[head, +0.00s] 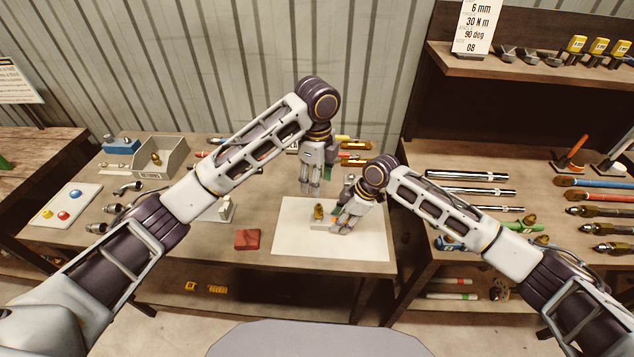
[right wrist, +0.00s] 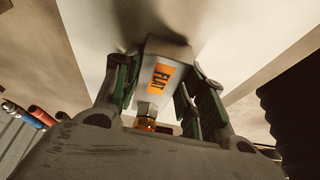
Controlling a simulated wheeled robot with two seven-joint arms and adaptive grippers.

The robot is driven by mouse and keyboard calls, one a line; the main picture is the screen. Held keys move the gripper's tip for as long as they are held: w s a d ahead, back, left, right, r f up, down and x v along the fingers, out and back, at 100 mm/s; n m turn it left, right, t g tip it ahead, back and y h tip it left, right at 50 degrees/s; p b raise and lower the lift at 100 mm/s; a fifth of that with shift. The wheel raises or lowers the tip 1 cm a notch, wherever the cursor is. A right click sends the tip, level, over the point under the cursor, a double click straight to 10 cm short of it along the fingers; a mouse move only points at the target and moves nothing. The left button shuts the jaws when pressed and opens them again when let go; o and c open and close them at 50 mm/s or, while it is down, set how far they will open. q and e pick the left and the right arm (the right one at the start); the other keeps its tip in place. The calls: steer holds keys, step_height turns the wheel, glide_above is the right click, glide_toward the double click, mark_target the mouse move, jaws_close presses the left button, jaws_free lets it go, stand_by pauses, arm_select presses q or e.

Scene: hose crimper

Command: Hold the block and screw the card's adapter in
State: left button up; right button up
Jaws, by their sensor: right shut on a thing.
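The card (head: 474,25) stands at the top right on the shelf and reads 6 mm, 30 N m, 90 deg, 08. A pale grey block (head: 322,226) sits on the white mat (head: 290,243). A brass fitting (head: 318,211) stands upright at its left part. My right gripper (head: 342,225) is shut on the block. In the right wrist view the block (right wrist: 166,52) lies between the fingers, with an orange FLAT label and a silver hex and amber fitting at its near end. My left gripper (head: 311,187) points down behind the mat; its finger gap is too small to judge.
A red block (head: 247,240) lies left of the mat. Rods (head: 470,190) and tools fill the right bench. The mat's front is clear.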

steer(key=o, duration=1.4)
steer(key=shift+r, duration=0.1)
steer(key=shift+v, duration=5.9)
steer(key=shift+d, duration=0.1)
